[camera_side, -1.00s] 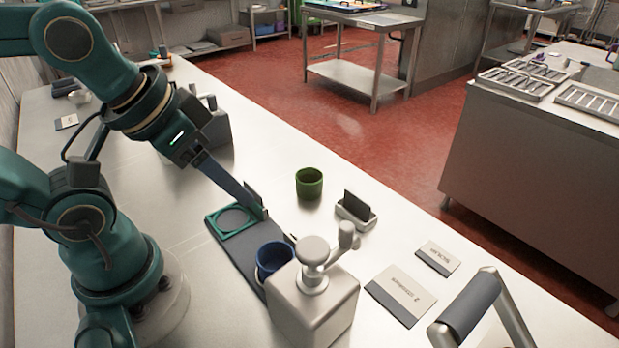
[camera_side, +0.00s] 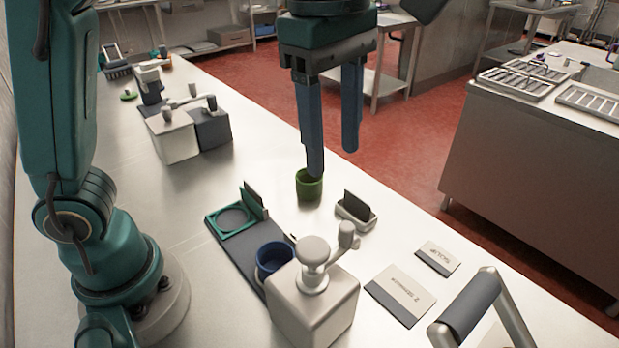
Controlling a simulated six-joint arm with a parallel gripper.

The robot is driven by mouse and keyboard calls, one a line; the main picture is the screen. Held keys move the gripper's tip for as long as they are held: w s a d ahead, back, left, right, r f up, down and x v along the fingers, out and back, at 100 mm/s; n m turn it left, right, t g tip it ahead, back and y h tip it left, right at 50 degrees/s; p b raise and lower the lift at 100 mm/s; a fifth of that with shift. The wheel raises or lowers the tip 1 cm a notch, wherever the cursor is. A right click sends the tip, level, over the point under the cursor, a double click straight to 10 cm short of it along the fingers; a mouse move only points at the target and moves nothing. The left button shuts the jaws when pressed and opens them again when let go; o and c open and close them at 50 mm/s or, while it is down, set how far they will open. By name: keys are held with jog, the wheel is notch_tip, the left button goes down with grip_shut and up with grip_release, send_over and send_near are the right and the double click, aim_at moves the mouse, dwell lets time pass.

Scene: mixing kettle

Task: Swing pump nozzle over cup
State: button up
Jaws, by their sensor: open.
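A grey box-shaped pump dispenser (camera_side: 312,304) stands at the front of the bench. From its round top a nozzle arm (camera_side: 335,255) reaches to the upper right and ends in an upright rounded piece. A blue cup (camera_side: 275,260) stands on a dark board just left of the dispenser, partly hidden by it. A green cup (camera_side: 309,188) stands alone farther back. My gripper (camera_side: 333,163) is open and empty, pointing down. In the picture its left fingertip overlaps the green cup's rim; I cannot tell whether they touch.
The dark board (camera_side: 243,258) carries a green square frame (camera_side: 232,220). A small holder with a dark card (camera_side: 356,211) and flat labels (camera_side: 401,295) lie to the right. A grey bent handle (camera_side: 470,307) rises front right. Other dispensers (camera_side: 173,138) stand back left.

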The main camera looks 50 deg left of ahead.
aim_at(347, 226)
jog(key=shift+m+g, duration=0.4)
jog(key=shift+m, duration=0.1)
jog(key=d+f, duration=0.3)
jog(key=shift+w, duration=0.15)
jog(key=shift+a+f, duration=0.1)
jog(key=shift+f, duration=3.85)
jog(key=shift+f, duration=0.15)
jog(key=shift+c, duration=1.2)
